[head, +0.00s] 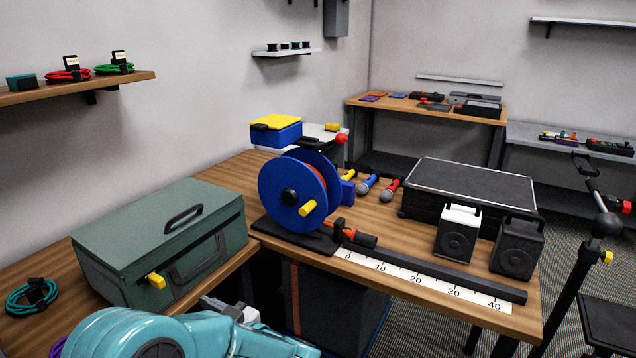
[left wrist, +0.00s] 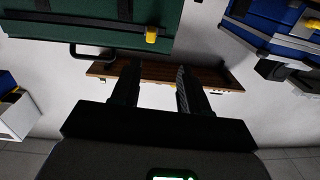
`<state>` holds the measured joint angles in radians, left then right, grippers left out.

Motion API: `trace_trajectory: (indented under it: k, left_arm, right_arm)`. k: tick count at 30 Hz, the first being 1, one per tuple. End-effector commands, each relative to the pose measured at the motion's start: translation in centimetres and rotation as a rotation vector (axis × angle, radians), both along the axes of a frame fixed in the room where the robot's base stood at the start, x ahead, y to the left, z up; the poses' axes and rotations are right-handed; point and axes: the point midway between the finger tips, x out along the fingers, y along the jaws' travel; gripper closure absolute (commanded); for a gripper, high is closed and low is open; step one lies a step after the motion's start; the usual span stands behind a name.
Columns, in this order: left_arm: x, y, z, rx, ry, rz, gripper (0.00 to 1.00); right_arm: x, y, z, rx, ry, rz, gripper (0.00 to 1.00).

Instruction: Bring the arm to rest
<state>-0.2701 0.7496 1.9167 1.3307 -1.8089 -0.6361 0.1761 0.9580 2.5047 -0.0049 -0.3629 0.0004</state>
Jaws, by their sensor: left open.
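My left arm (head: 190,335), in teal, comes in along the bottom edge of the head view, in front of the green toolbox (head: 165,240). A small grey part shows at its upper side, but the fingers cannot be made out there. In the left wrist view my left gripper (left wrist: 156,82) has its two dark fingers apart, with nothing between them. The green toolbox with its yellow latch also shows at the top of that view (left wrist: 90,30), beyond the fingertips and apart from them. My right gripper is in neither view.
A blue cable reel (head: 285,190) stands on the wooden bench (head: 385,235) beside a ruler strip (head: 430,285), a black case (head: 470,180) and two speakers. A teal cable coil (head: 20,298) lies left of the toolbox. A wall shelf (head: 120,82) holds coils.

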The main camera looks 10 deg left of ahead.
Motion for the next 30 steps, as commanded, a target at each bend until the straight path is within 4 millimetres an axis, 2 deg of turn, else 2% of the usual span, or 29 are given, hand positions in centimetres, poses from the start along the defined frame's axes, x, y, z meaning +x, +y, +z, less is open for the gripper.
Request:
trace_trajectory:
  k: [1, 2, 3, 5, 7, 9, 11, 12, 14, 15, 19, 21, 23, 27, 30]
  left_arm:
    - [-0.5, 1.9, -0.2, 0.006, 0.039, 0.040, 0.55]
    - [-1.0, 3.0, -0.8, 0.013, 0.073, 0.057, 0.55]
    - [-1.4, 4.7, -1.9, 0.034, 0.136, 0.044, 0.55]
    - [-1.2, 6.1, -5.3, 0.008, 0.233, -0.075, 0.55]
    - [-1.0, 5.7, -10.1, -0.095, 0.319, -0.260, 0.55]
    - [-1.7, 3.9, -14.8, -0.240, 0.405, -0.438, 0.55]
    - [-3.0, 1.5, -18.4, -0.381, 0.478, -0.578, 0.55]
    - [-4.5, -0.4, -20.6, -0.483, 0.533, -0.664, 0.55]
    - [-7.1, -3.6, -23.3, -0.639, 0.617, -0.783, 0.55]
    - [-9.2, -5.8, -24.7, -0.742, 0.677, -0.851, 0.55]
    - [-15.8, -11.9, -26.9, -1.016, 0.867, -1.022, 0.55]
    - [-18.9, -13.9, -27.0, -1.127, 0.960, -1.073, 0.55]
    - [-21.0, -15.0, -26.9, -1.203, 1.028, -1.092, 0.55]
    - [-23.0, -15.7, -26.9, -1.301, 1.090, -1.060, 0.55]
    - [-23.0, -15.7, -26.9, -1.314, 1.083, -1.044, 0.55]
  right_arm:
    - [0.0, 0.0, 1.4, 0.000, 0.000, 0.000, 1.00]
    - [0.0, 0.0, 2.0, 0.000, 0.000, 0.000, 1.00]
    - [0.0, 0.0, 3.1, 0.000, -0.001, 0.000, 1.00]
    - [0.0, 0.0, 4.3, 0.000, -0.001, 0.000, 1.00]
    - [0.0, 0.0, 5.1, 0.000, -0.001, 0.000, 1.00]
    - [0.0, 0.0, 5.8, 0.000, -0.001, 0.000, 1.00]
    - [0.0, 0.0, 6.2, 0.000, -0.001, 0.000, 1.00]
    - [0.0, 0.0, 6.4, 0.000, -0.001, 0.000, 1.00]
    - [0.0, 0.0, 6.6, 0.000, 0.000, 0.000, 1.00]
    - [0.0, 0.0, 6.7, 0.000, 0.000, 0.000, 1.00]
    - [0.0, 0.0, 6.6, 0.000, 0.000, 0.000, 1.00]
    - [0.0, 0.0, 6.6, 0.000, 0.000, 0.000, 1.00]
    - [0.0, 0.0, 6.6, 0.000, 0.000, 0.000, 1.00]
    - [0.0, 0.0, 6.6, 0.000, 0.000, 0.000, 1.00]
    - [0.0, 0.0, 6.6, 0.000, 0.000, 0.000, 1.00]
